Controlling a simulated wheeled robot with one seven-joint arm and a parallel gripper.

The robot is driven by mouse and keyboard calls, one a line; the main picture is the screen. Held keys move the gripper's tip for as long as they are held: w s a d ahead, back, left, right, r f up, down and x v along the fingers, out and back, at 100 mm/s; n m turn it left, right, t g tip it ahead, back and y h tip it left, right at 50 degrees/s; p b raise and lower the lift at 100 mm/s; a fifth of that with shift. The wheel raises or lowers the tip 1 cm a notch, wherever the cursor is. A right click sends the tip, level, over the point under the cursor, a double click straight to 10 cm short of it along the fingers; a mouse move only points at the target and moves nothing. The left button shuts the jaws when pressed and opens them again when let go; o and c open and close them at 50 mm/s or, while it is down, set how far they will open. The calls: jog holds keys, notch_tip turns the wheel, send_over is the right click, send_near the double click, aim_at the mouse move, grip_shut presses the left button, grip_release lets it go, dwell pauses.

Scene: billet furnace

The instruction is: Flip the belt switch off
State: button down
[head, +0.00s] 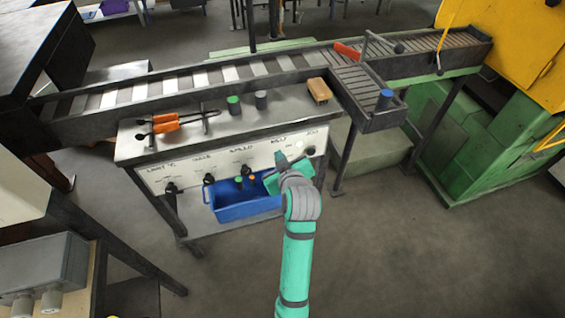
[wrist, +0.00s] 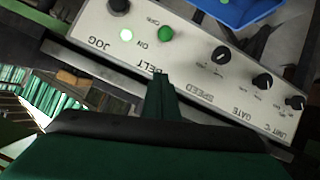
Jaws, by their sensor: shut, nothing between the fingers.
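The pale control panel (head: 235,160) is on the front of the bench, with labels for limit, gate, speed, belt and jog. In the wrist view the panel (wrist: 200,78) appears upside down. By the BELT label are a round green control (wrist: 165,33) and a glowing white round light (wrist: 126,34), with ON lettering between them. I see no distinct switch lever there; part of that section may be hidden. My gripper (head: 281,158) is shut and empty in front of the belt section. Its fingertips (wrist: 160,78) overlap the panel edge by the BELT label; contact cannot be told.
Black knobs (wrist: 220,54) flank the belt section. A blue bin (head: 245,203) is below the panel. Orange-handled tongs (head: 165,122), small cylinders (head: 233,104) and an orange-brown block (head: 319,90) are on the bench. A roller conveyor (head: 215,78) runs behind, towards a yellow-green machine (head: 490,130).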

jog(key=f, duration=0.1)
jog(key=w+f, duration=0.1)
jog(key=f, duration=0.1)
jog(key=w+d+f, duration=0.1)
jog(key=f, duration=0.1)
jog(key=shift+w+f, duration=0.1)
jog(key=shift+w, duration=0.1)
dwell(0.3)
